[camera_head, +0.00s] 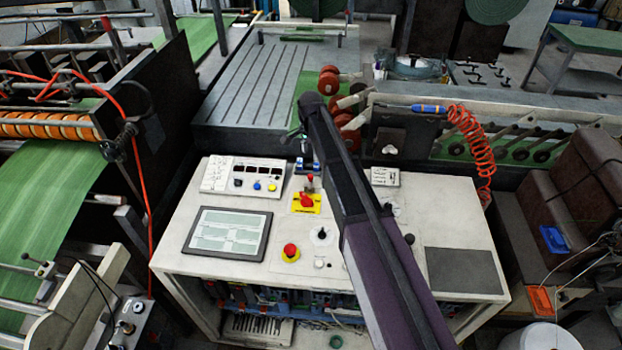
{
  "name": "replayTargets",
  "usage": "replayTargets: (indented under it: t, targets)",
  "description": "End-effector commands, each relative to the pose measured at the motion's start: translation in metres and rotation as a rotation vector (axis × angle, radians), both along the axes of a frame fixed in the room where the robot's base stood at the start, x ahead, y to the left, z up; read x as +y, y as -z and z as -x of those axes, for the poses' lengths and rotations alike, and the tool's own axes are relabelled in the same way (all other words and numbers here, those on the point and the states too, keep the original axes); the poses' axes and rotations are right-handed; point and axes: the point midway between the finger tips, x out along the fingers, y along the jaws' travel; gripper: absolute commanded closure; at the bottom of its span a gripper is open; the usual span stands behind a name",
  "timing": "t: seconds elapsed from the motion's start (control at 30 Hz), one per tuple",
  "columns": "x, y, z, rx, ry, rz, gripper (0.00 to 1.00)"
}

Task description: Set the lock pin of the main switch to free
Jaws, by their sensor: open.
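The main switch (306,202) is a red rotary handle on a yellow plate, on the white top of the control console (405,200). A small red-tipped part stands just behind the handle. It may be the lock pin, but it is too small to tell its position. My arm reaches in from the lower right, and my gripper (307,168) hangs down from its far end. The gripper is open, just behind the switch and apart from the handle as far as I can see. Its fingertips are small and partly unclear.
A red mushroom button on a yellow base (290,252) and a display screen (228,233) are nearer the front. A button box (243,177) is left of my gripper. My arm hides part of the console's right half. An orange coiled hose (474,145) hangs at the right.

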Motion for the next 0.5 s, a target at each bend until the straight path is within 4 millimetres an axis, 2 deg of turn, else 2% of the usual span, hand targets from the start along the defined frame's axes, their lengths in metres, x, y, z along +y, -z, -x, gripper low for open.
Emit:
replayTargets:
  t: [0.03, 0.5]
  targets:
    - [0.000, 0.008, 0.000, 0.000, 0.000, 0.000, 0.35]
    - [0.001, 0.044, 0.000, 0.000, -0.001, 0.000, 0.35]
